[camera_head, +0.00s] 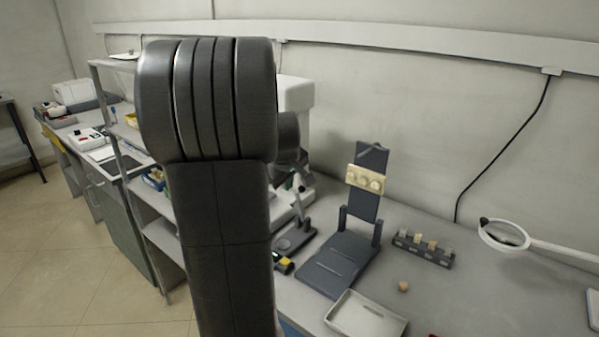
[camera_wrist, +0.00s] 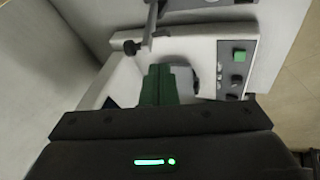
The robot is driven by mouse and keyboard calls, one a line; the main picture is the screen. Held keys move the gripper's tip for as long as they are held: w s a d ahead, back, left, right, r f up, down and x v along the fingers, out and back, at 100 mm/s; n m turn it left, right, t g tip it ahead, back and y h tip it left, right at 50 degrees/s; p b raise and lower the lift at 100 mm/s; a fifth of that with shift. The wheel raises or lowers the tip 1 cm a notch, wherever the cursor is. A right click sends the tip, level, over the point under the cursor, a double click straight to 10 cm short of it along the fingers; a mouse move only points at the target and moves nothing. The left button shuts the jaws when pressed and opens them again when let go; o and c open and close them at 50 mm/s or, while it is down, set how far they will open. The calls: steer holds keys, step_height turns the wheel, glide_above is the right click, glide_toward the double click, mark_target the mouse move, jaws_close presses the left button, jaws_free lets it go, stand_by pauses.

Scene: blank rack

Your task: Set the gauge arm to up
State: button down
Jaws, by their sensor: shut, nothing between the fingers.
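My gripper (camera_wrist: 161,72) shows in the wrist view as two green fingers pressed together, with nothing between them. Just beyond the fingertips is a white machine (camera_wrist: 205,48) with a grey panel and a green button (camera_wrist: 239,55). In the head view my own arm hides much of the white machine (camera_head: 296,95), and the gripper cannot be made out.
Right of the machine, a dark stand (camera_head: 335,264) carries a beige block with round knobs (camera_head: 366,180). A dark rack (camera_head: 423,249), a white tray (camera_head: 344,312) and a magnifier lamp (camera_head: 504,235) share the bench. A grey shelf (camera_head: 105,85) stands left.

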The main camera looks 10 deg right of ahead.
mark_target(297, 192)
steer(key=shift+w+d+f, duration=0.3)
steer(key=shift+w+d, duration=0.1)
steer(key=shift+d, duration=0.35)
steer(key=shift+w+d+f, duration=0.25)
steer(key=shift+w+d, duration=0.15)
steer(key=shift+d, duration=0.35)
steer(key=shift+w+d+f+p, duration=0.15)
steer(key=shift+w+d+p, duration=0.3)
steer(key=shift+d, duration=0.3)
steer(key=shift+a, duration=0.1)
steer(key=shift+a+r, duration=0.1)
steer(key=shift+r, duration=0.1)
steer(key=a+v, duration=0.2)
steer(key=v, duration=1)
steer(key=shift+s+a+p, duration=0.25)
steer(key=shift+s+p, duration=0.1)
steer(key=shift+s, duration=0.05)
steer(key=shift+f, duration=0.1)
